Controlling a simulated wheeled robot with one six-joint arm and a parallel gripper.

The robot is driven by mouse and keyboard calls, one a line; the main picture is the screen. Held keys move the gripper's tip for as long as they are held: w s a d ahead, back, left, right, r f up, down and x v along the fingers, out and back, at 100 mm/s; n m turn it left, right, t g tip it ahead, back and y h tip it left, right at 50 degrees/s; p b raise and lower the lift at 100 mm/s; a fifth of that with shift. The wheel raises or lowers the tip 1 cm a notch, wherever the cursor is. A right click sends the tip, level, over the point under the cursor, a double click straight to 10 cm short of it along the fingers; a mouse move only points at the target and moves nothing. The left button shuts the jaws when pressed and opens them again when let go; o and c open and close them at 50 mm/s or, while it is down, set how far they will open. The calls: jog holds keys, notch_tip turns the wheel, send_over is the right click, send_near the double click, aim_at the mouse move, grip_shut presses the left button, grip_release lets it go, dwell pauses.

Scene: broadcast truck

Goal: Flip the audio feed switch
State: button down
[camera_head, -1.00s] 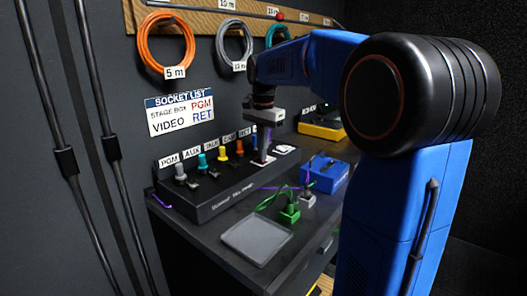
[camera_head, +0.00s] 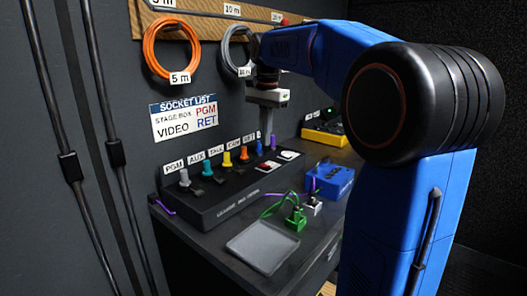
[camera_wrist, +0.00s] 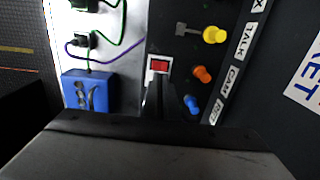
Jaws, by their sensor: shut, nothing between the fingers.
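The control box (camera_head: 225,205) is a long black panel against the wall with several coloured knobs and labels. A red rocker switch in a white frame (camera_head: 265,167) sits toward its right end. In the wrist view the red rocker (camera_wrist: 159,66) shows just ahead of the fingers, beside the orange knob (camera_wrist: 202,75) and blue knob (camera_wrist: 192,103). I cannot read a label for the switch. My gripper (camera_head: 266,138) is shut and empty, pointing down above the right end of the box, apparently clear of the switch.
A blue box (camera_head: 331,179) stands to the right, with green and grey plugs and cables (camera_head: 296,218) before it. A grey tray (camera_head: 262,247) lies at the bench front. Coiled cables (camera_head: 170,48) hang on the wall behind. A yellow device (camera_head: 324,134) stands at the back.

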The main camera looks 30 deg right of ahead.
notch_tip(320, 180, up, 7)
send_over(266, 166)
jog(key=shift+s+d+f, duration=0.15)
dwell(0.4)
jog(key=shift+w+a+g+h, duration=0.2)
jog(key=shift+w+a+g, duration=0.25)
jog(key=shift+w, duration=0.2)
jog(key=shift+w+a+g+h, duration=0.2)
jog(key=shift+w+a+g, duration=0.1)
jog(key=shift+w+g, duration=0.3)
jog(key=f, duration=0.4)
jog(key=s+f, duration=0.1)
jog(key=f, duration=0.4)
jog(key=s+d+f, duration=0.1)
jog(key=f, duration=0.3)
jog(key=shift+f, duration=0.35)
